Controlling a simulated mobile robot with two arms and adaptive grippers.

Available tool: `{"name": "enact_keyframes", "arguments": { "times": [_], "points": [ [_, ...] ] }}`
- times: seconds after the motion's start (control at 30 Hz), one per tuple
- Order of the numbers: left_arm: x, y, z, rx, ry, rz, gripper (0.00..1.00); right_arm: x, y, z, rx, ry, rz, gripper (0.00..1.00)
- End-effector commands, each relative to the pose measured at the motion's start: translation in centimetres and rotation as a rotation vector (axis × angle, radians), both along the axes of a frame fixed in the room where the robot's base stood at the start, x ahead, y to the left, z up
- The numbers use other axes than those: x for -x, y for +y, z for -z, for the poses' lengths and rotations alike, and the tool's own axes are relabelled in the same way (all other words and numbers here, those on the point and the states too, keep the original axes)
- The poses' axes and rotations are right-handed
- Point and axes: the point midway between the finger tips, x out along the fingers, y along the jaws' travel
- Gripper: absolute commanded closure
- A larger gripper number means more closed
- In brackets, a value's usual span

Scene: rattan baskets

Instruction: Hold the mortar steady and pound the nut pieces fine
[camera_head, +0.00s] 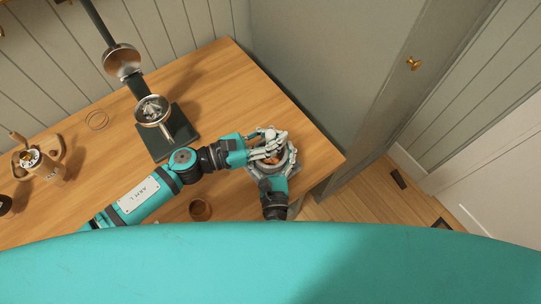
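A grey round mortar (291,166) stands near the right end of the wooden table, with something brownish inside it. My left gripper (272,148) is over the mortar's mouth, its fingers covering much of the opening. A small pale rounded end shows among these fingers; I cannot tell whether it is a pestle or part of the gripper. My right gripper (277,181) is at the near side of the mortar, close against its wall. Its fingertips are mostly hidden, so its grip does not show. The nut pieces are too small to make out.
A metal stand with round pans on a dark base (171,132) is left of the mortar. A small brown cup (200,209) stands near the front edge. The table's right edge is close to the mortar.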

Motion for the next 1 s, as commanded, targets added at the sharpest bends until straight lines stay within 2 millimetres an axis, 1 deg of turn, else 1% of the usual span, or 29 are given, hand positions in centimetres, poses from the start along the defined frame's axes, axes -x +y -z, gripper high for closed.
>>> {"name": "enact_keyframes", "arguments": {
  "times": [0.23, 0.47, 0.8, 1.0],
  "points": [
    [0.0, 0.0, 1.3, 0.002, 0.001, -0.001, 1.0, 0.0, 0.0, 0.1, 0.001, 0.001, 0.0, 0.72],
    [0.0, 0.0, 1.1, -0.001, -0.001, 0.0, 1.0, 0.0, 0.0, 0.0, 0.001, 0.001, 0.0, 0.72],
    [0.0, 0.0, -1.2, -0.002, -0.002, 0.0, 1.0, 0.0, 0.0, 0.0, 0.001, 0.001, 0.0, 0.72],
    [0.0, 0.0, -1.7, 0.0, 0.0, -0.001, 1.0, 0.0, 0.0, 0.0, 0.001, 0.001, 0.0, 0.72]
  ]
}}
